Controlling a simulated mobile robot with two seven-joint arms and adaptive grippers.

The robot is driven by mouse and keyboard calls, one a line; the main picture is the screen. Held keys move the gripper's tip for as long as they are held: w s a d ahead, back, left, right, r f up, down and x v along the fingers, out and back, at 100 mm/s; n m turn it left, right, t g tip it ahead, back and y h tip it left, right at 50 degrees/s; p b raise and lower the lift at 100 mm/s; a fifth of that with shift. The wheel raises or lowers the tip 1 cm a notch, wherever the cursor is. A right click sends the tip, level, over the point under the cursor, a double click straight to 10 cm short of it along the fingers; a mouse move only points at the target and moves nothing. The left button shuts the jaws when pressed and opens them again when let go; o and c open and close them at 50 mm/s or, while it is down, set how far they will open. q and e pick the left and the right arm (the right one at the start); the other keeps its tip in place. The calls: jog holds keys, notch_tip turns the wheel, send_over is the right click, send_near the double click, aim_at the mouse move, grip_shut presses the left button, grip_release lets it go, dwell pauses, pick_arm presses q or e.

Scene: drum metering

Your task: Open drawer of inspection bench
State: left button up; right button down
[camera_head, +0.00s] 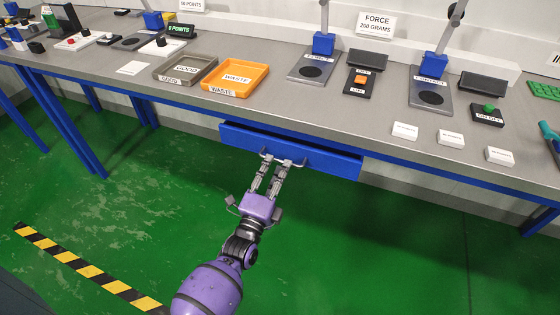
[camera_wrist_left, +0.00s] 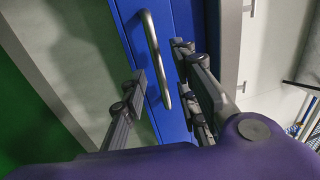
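The blue drawer (camera_head: 325,158) sits under the front edge of the inspection bench (camera_head: 300,108). A dark gap shows above its front, so it appears to stand slightly out. Its metal bar handle (camera_wrist_left: 153,50) is on the blue front. My left gripper (camera_head: 277,166) is at the handle, and it also shows in the left wrist view (camera_wrist_left: 160,85). Its fingers are apart, one on each side of the bar, with visible space between the bar and the left finger. Contact with the other finger is unclear. My right gripper is not in view.
On the bench stand an orange waste tray (camera_head: 259,80), a grey good tray (camera_head: 205,66), blue-headed gauges (camera_head: 322,44) and small white labels (camera_head: 450,139). Blue bench legs (camera_head: 67,130) stand at left. The green floor before the drawer is clear, with a striped tape line (camera_head: 88,270).

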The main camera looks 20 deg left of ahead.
aim_at(281, 162)
pick_arm(q)
jog(key=shift+w+r, duration=0.15)
jog(key=shift+w, duration=0.7)
jog(key=shift+w+r, duration=0.15)
jog(key=shift+w, duration=0.65)
jog(key=shift+c, duration=0.4)
grip_shut()
